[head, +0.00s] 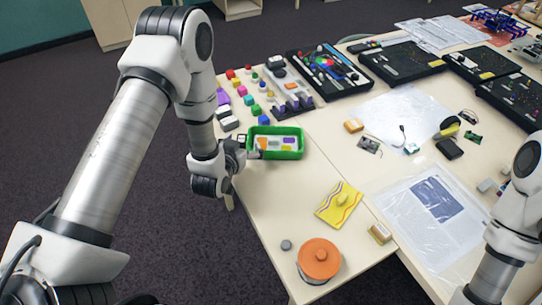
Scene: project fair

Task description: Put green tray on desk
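The green tray (282,155) shows at the desk's left edge, with several small coloured pieces inside it. It looks level; I cannot tell whether it rests on the desk or is held slightly above it. My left gripper (254,150) is at the tray's left end, with its fingers at the rim. Whether the fingers are closed on the rim is too small to tell. The desk (285,195) is pale wood. My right arm comes in at the lower right, but its gripper is out of view.
A yellow patterned card (339,204), an orange-lidded round container (319,258) and a small grey disc (286,245) lie nearer. Bare desk lies between tray and card. Black boards (402,62) fill the back.

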